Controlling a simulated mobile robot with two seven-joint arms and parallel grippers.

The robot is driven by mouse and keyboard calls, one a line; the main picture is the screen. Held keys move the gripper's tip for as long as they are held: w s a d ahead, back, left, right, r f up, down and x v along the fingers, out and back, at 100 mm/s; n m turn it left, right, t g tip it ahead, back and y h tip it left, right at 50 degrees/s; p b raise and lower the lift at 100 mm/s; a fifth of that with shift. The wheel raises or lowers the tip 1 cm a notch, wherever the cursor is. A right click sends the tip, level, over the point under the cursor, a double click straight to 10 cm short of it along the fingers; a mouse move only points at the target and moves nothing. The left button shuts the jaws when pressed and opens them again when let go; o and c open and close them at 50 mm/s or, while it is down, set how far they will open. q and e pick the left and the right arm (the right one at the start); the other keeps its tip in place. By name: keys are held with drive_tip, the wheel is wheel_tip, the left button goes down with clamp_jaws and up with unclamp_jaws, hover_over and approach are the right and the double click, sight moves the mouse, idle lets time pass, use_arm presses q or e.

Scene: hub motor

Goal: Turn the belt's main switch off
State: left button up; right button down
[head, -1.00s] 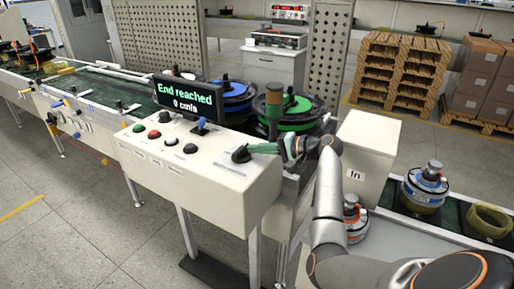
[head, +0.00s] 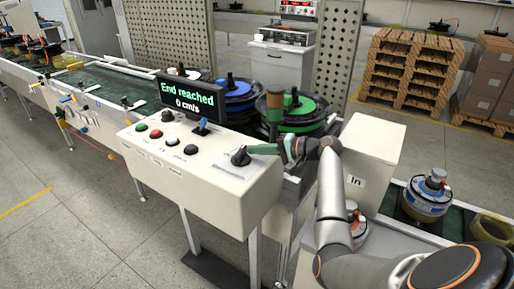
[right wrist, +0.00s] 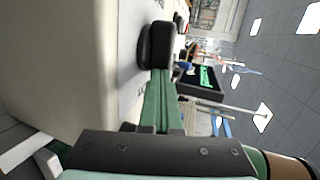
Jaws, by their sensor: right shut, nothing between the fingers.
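The belt's control box (head: 205,170) is a white console with a sloping top. A large black rotary knob (head: 240,157), which looks like the main switch, sits at its right end. My right gripper (head: 252,150) has green fingers, shut and empty, with their tips right beside the knob. In the right wrist view the knob (right wrist: 157,45) stands just beyond the fingertips (right wrist: 160,75); I cannot tell if they touch it. Which position the knob points to is not readable. A display (head: 188,97) reads "End reached" and "0 cm/s". My left gripper is not in view.
Several buttons, including a red one (head: 155,134), and a blue-topped lever (head: 202,126) sit left of the knob. A signal post (head: 275,112) and green reel (head: 300,107) stand behind. A white "In" box (head: 370,150) is to the right, near my arm.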

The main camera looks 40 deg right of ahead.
drive_tip(key=shift+w+d, duration=0.2)
drive_tip(key=shift+w, duration=0.15)
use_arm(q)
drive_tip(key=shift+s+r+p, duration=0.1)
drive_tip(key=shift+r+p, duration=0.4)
use_arm(e)
drive_tip(key=shift+w+d, duration=0.1)
drive_tip(key=shift+w, duration=0.75)
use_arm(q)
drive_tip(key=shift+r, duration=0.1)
use_arm(e)
drive_tip(key=shift+w, duration=0.2)
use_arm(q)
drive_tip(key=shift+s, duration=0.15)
use_arm(e)
drive_tip(key=shift+r, duration=0.1)
